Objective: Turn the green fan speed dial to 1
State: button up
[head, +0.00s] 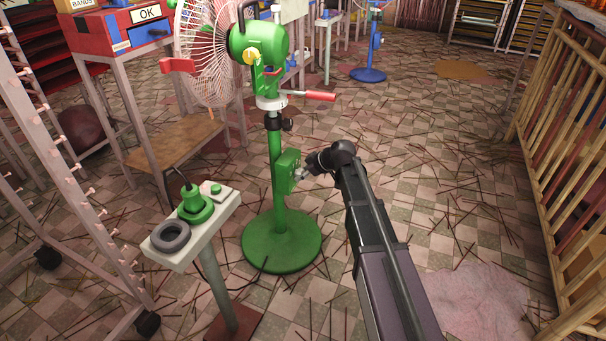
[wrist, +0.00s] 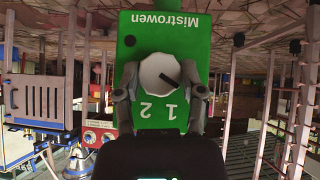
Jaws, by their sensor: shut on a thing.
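The green fan (head: 263,48) stands on a green pole with a round green base. Its green control box (head: 288,171) is low on the pole. In the wrist view the box face (wrist: 185,50) appears upside down, with "Mistrowen" at the top. The white dial (wrist: 158,76) carries a dark pointer line slanting to the lower right. The digits 1 and 2 sit below the dial; the pointer slants to the right of the 1. My gripper (wrist: 160,88) has a finger on each side of the dial and is shut on it. It reaches the box from the right (head: 301,174).
A small stand (head: 176,256) with a green device and a grey ring is left of the fan's base. A wheeled rack (head: 88,190) stands further left, a bamboo rack (head: 570,150) at right. A blue fan (head: 368,74) stands behind. Sticks litter the tiled floor.

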jog(key=shift+g, duration=0.3)
jog(key=g, duration=0.1)
jog(key=m+g+y, duration=0.1)
jog(key=shift+w+f+m+g+b, duration=0.1)
jog(key=shift+w+m+g+b, duration=0.1)
jog(key=shift+m+g+b, duration=0.1)
jog(key=shift+m+g+y+b, duration=0.4)
jog(key=shift+g+y+b, duration=0.15)
jog(key=shift+g, duration=0.25)
jog(key=shift+s+m+g+y+b, duration=0.1)
jog(key=shift+m+g+y+b, duration=0.2)
jog(key=shift+m+g, duration=0.1)
jog(key=o, duration=1.1)
jog(key=shift+o, duration=0.2)
